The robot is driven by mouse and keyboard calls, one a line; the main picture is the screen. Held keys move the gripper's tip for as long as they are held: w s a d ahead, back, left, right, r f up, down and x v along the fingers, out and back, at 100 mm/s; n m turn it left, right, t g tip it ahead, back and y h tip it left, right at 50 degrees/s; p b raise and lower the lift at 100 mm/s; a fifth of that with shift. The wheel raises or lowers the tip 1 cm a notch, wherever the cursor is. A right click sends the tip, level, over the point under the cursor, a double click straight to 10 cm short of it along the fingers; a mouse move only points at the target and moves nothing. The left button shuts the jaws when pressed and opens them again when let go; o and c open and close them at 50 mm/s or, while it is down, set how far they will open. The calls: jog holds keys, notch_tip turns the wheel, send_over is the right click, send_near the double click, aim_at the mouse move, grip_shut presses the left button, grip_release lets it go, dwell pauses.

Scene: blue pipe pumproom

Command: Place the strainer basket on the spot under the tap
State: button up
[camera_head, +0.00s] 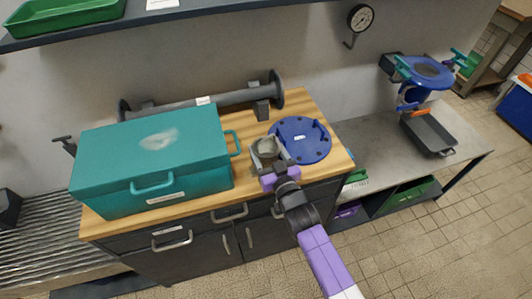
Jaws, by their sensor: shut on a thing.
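My gripper (270,160) is over the front right part of the wooden worktop, to the left of a round blue flange. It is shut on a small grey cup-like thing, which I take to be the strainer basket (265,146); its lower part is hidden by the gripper. I cannot tell whether it touches the worktop. At the right, a blue vessel (428,72) with teal handles stands at the back of a grey bench. A small orange part, perhaps the tap (419,113), shows below it. A dark shallow tray (430,135) lies beneath and in front of it.
A large teal case (155,155) fills the left of the worktop (240,190). A grey flanged pipe (220,101) lies behind it. The blue flange (301,140) is close to my gripper. The grey bench (370,145) has free room left of the tray. A shelf hangs above.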

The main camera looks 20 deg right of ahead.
jog(key=shift+f, duration=0.2)
jog(key=shift+f, duration=0.15)
jog(key=o, duration=1.5)
jog(key=shift+s, duration=0.1)
jog(key=s, duration=0.8)
jog(key=s+d, duration=0.1)
jog(key=s, duration=0.2)
jog(key=shift+s, duration=0.4)
